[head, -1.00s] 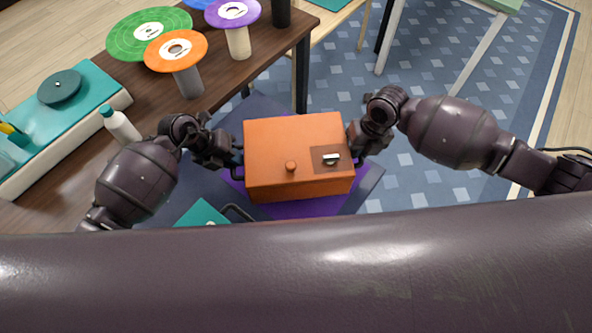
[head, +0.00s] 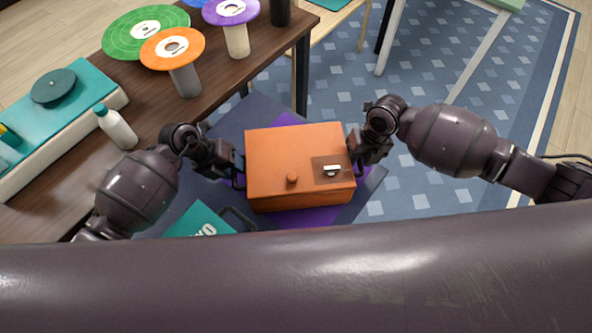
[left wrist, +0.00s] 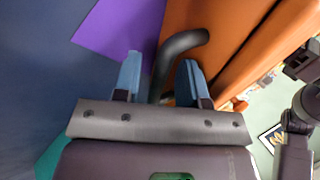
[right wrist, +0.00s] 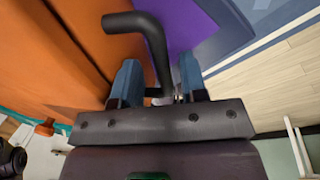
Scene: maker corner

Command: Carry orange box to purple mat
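My right gripper (right wrist: 160,78) is open in the same way around the dark right handle (right wrist: 140,22). Gaps show between fingers and handles. The mat also shows in the left wrist view (left wrist: 120,28) and right wrist view (right wrist: 185,28).
A teal box (head: 200,220) with a dark handle lies just in front-left of the orange box. A wooden table (head: 215,85) at left holds a white bottle (head: 117,128) and coloured discs on posts, including an orange one (head: 172,48). Patterned rug (head: 425,185) is free at right.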

